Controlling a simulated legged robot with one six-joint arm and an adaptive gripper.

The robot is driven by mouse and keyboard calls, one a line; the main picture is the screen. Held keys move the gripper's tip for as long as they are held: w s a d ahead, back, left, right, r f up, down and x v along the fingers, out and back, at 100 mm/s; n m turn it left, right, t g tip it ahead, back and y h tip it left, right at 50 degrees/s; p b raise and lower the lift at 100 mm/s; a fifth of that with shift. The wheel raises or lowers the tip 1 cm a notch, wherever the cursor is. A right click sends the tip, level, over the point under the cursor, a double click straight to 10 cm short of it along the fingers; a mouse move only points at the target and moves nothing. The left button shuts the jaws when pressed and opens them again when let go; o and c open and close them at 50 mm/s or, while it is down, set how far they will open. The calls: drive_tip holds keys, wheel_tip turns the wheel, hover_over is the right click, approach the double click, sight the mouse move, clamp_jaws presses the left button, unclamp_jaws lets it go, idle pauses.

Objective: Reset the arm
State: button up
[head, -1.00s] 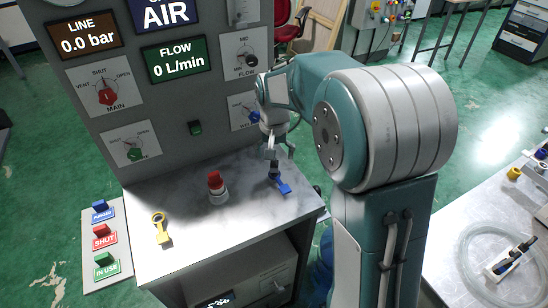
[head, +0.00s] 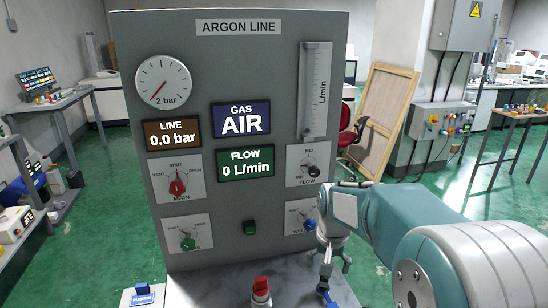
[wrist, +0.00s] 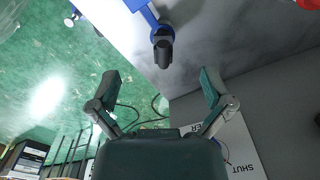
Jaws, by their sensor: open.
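My arm reaches in from the right in the head view, and my gripper (head: 328,262) hangs in front of the panel's lower right, above the grey bench top. In the wrist view my gripper (wrist: 162,92) has its two fingers spread wide with nothing between them. A blue-handled part with a dark round end (wrist: 163,48) lies on the bench beyond the fingertips, apart from them. Its blue end (head: 326,297) shows just below the gripper in the head view.
The argon line panel (head: 240,180) stands close behind the gripper, with a knob plate (head: 302,217) beside it. A red-topped white piece (head: 261,291) stands on the bench (head: 205,292) to the left.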

drive_tip(key=s+r+n+t, duration=0.1)
drive_tip(key=s+r, duration=0.3)
drive_tip(key=s, duration=0.7)
drive_tip(key=s+r+n+t, duration=0.2)
drive_tip(key=s+r+t, duration=0.2)
drive_tip(key=s, duration=0.7)
drive_tip(key=shift+s+r+n, duration=0.3)
drive_tip(key=shift+s+r, duration=0.05)
drive_tip(key=shift+r, duration=0.15)
